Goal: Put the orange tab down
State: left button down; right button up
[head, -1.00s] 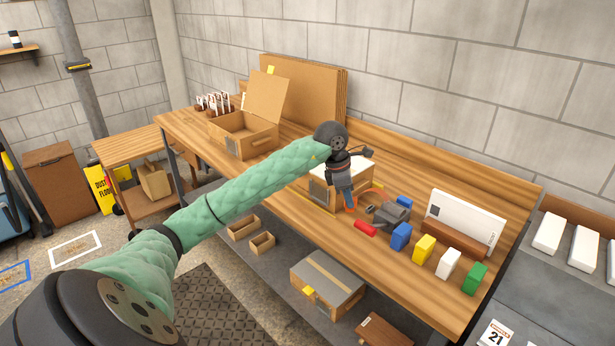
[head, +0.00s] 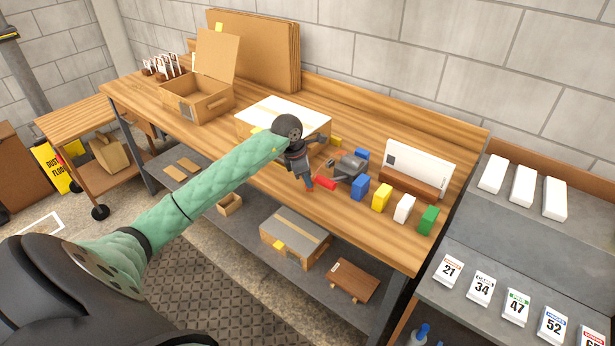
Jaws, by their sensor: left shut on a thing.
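My left gripper (head: 307,182) reaches over the middle of the workbench (head: 262,178) in the head view, pointing down. It is shut on the small orange tab (head: 310,189), which shows just at its fingertips. Most of the tab is hidden by the fingers. The tab is close to the bench top; I cannot tell whether it touches. A red cylinder (head: 326,183) lies just right of the fingertips. My right gripper is not in view.
A grey tool (head: 349,168) lies right of the red cylinder. Blue (head: 359,187), yellow (head: 381,198), white (head: 404,208) and green (head: 428,219) blocks stand in a row farther right. A white-topped box (head: 285,112) is behind my gripper. Bare wood lies toward the front edge.

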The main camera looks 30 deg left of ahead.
pick_arm(q)
jog(key=shift+f, duration=0.1)
jog(key=c, duration=1.4)
grip_release()
jog(key=shift+c, duration=0.2)
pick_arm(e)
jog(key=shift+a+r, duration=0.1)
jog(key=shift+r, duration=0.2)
